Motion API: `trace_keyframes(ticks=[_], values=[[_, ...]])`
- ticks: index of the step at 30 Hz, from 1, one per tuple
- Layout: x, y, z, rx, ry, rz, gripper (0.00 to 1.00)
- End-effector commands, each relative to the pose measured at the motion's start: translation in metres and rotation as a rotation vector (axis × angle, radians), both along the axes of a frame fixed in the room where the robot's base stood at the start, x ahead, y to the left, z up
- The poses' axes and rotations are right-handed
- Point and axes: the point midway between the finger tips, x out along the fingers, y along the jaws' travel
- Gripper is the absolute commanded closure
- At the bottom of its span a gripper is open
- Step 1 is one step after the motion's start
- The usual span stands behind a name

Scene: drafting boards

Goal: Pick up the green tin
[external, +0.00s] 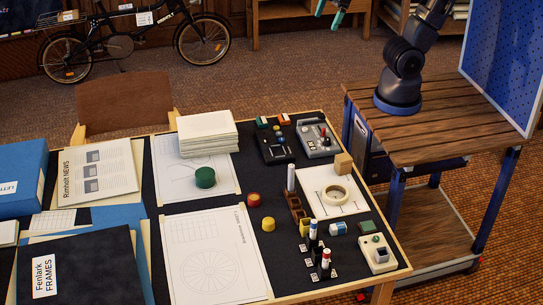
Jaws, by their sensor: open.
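The green tin (205,178) is a short round tin standing on a white drawing sheet, left of the middle of the dark-topped table. My gripper (327,20) shows only in part at the top edge of the external view. Its two teal fingers point down, apart and with nothing between them. It is up and to the right of the green tin, well away from it. The rest of the gripper is cut off by the frame.
A red tin (253,200) and a yellow tin (268,225) stand right of the green tin. A paper stack (207,133) rises behind it. A tape roll (336,194), markers and devices crowd the table's right side. A chair (125,101) stands at the back left.

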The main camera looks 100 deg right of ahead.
Motion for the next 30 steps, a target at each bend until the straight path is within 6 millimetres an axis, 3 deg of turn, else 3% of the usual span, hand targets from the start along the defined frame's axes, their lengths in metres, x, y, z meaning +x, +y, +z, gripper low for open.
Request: trace_keyframes(ticks=[8, 15, 22, 30], values=[[0.078, 0.014, -0.001, -0.057, 0.053, 0.172, 0.12], [0.146, 0.029, -0.013, -0.099, 0.091, 0.321, 0.12], [0.210, 0.046, -0.038, -0.133, 0.129, 0.467, 0.12], [0.281, 0.069, -0.081, -0.166, 0.170, 0.640, 0.12]])
